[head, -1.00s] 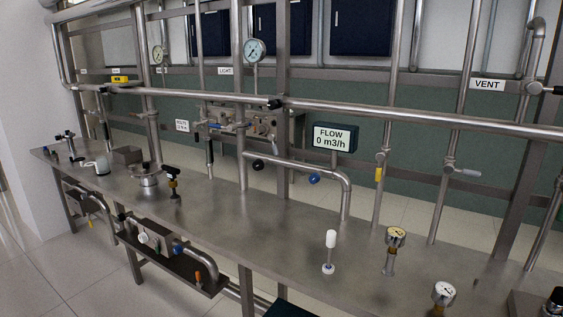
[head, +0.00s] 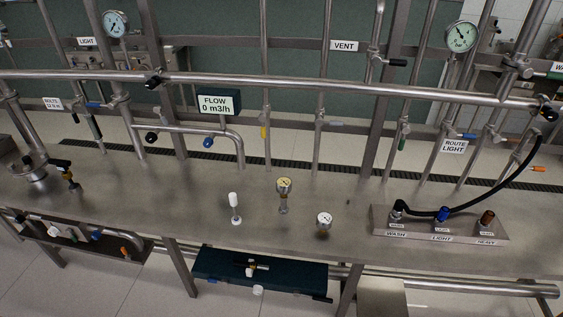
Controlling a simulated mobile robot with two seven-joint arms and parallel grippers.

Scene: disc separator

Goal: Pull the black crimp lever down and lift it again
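I cannot tell for sure which part is the black crimp lever. A black-topped handle (head: 60,164) stands on a small brass-coloured valve at the left of the bench. A black lever handle (head: 397,63) sticks out sideways from the pipe right of the VENT sign. A black hose (head: 500,190) curves from the pipework at the right down to the WASH end of a labelled port block (head: 440,232). Neither of my grippers is in view.
The steel bench (head: 130,200) has free room at its middle left. A long steel rail (head: 280,84) crosses above. The FLOW display (head: 218,103) reads 0 m3/h.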

